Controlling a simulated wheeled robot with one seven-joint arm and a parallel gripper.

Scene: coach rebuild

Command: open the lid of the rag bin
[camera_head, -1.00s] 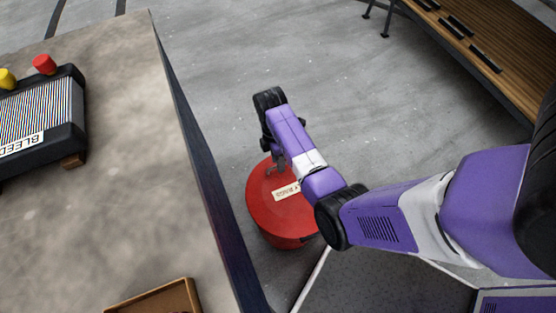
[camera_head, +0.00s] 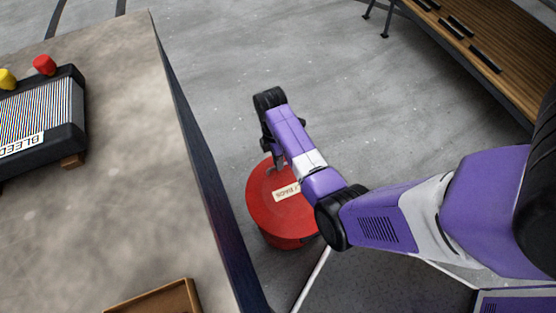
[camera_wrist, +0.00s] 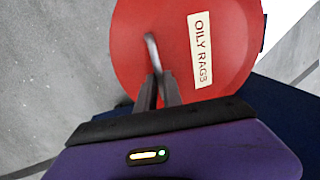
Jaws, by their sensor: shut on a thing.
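The rag bin (camera_head: 283,233) is a red round can on the floor beside the bench. Its red lid (camera_head: 296,210) looks closed, and in the wrist view the lid (camera_wrist: 165,75) carries a label (camera_wrist: 203,50) reading "OILY RAGS". A thin grey handle (camera_wrist: 151,48) stands on the lid. My gripper (camera_head: 278,168) is over the lid's far side. In the wrist view my gripper's fingers (camera_wrist: 158,88) are together on the near end of the handle. My arm hides the right part of the lid in the head view.
A bench (camera_head: 130,170) with a dark edge stands left of the bin, bearing a striped device (camera_head: 35,118) and a wooden tray (camera_head: 160,299). A slatted wooden bench (camera_head: 490,50) is at the upper right. Grey floor (camera_head: 230,60) beyond the bin is clear.

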